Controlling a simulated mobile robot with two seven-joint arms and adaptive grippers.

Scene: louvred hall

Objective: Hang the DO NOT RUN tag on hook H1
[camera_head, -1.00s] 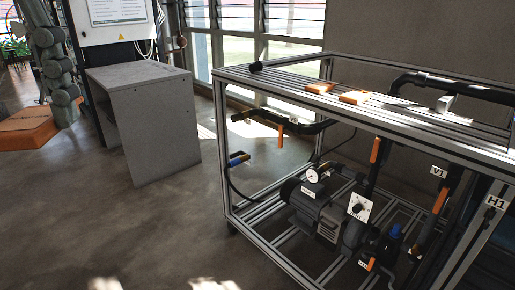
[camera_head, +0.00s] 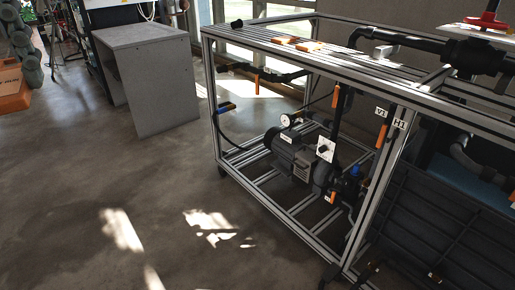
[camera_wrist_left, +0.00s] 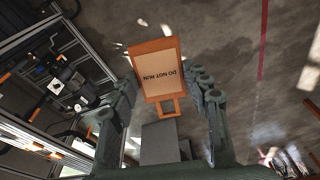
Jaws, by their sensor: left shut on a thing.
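The DO NOT RUN tag (camera_head: 12,90) is an orange frame with a lettered face, at the far left edge of the head view and partly cut off. In the left wrist view the tag (camera_wrist_left: 156,72) shows whole, its lettering upside down, with an orange loop at its lower end. My left gripper (camera_head: 28,62) is shut on the tag and holds it in the air, well left of the pump frame; its green fingers flank the tag in the wrist view. The H1 label (camera_head: 399,124) is on a post of the frame; the hook itself is too small to make out. My right gripper is not in view.
The metal pump frame (camera_head: 212,110) fills the right side, with a V1 label (camera_head: 380,111) beside H1. Inside are a pump motor (camera_head: 287,150) and orange-handled valves. A grey cabinet (camera_head: 150,85) stands at the back left. The floor between is clear.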

